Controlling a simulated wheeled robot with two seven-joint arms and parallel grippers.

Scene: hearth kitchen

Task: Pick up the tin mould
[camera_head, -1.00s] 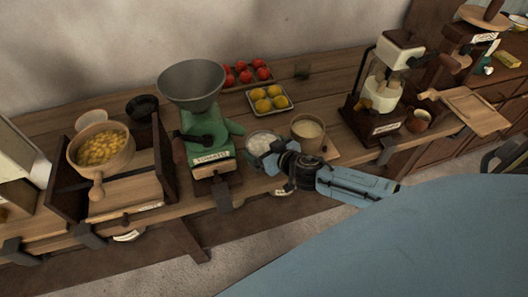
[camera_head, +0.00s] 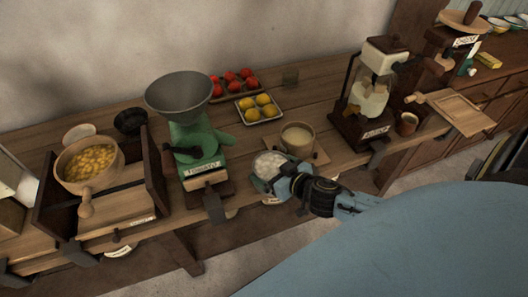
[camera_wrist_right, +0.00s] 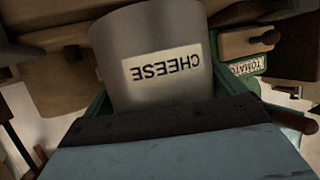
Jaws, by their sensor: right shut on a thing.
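The tin mould (camera_head: 270,160) is a round grey metal cup filled with something white, at the bench's front edge in the head view. In the right wrist view the tin mould (camera_wrist_right: 150,35) fills the upper middle, with an upside-down label reading CHEESE. My right gripper (camera_head: 281,180) is shut on its near side, with green fingers on either side of it in the wrist view. The mould looks held near the bench edge; I cannot tell how high it is. My left gripper is not in view.
A cream-filled pot (camera_head: 298,140) stands on a board just behind the mould. A green mill (camera_head: 200,145) with a grey hopper stands left. Trays of lemons (camera_head: 259,108) and tomatoes (camera_head: 232,84) lie behind. A dark press (camera_head: 370,105) stands right.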

